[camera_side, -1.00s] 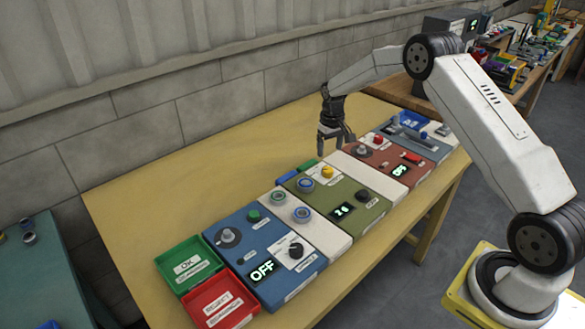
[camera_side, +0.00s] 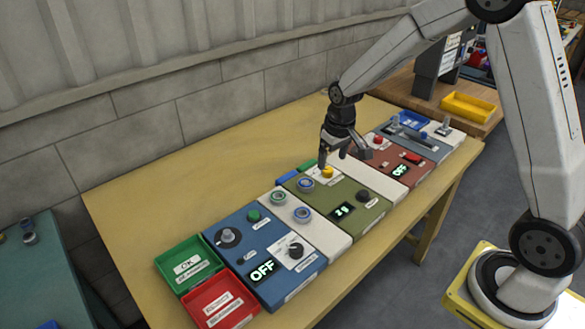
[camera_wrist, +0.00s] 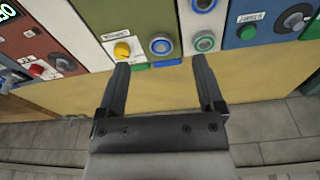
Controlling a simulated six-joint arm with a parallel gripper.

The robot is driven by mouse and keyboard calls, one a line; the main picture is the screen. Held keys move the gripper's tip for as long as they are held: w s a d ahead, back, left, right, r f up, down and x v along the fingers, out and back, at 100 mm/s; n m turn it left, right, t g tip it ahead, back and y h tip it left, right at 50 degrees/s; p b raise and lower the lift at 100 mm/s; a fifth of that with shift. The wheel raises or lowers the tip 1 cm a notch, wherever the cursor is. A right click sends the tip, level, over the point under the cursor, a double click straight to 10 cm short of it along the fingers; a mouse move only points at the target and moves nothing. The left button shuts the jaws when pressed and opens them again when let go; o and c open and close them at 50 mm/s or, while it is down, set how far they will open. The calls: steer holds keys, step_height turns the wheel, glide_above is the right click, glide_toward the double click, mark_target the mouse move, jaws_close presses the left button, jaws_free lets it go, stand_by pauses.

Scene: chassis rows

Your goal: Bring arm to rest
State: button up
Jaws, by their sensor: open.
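My gripper (camera_side: 345,157) hangs over the row of panels in the side view, above the back edge between the olive panel and the red-brown panel. Its jaws are open with nothing between them. In the wrist view the open fingers of my gripper (camera_wrist: 160,70) point toward the olive panel (camera_wrist: 125,18). The olive panel (camera_side: 360,212) carries a yellow knob (camera_side: 327,172), a blue-ringed button and a display. I cannot tell whether a finger touches anything.
A blue panel (camera_side: 262,232) with an "OFF" display stands at left, beside a green tray (camera_side: 165,262) and red tray (camera_side: 203,312). A red-brown panel (camera_side: 412,186) stands to the right. A yellow bin (camera_side: 468,107) stands farther back.

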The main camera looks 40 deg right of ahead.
steer(key=s+a, duration=0.3)
steer(key=s, duration=0.5)
steer(key=s+a+r+n+t, duration=0.1)
steer(key=s+a, duration=0.3)
steer(key=s, duration=0.4)
steer(key=shift+r, duration=0.15)
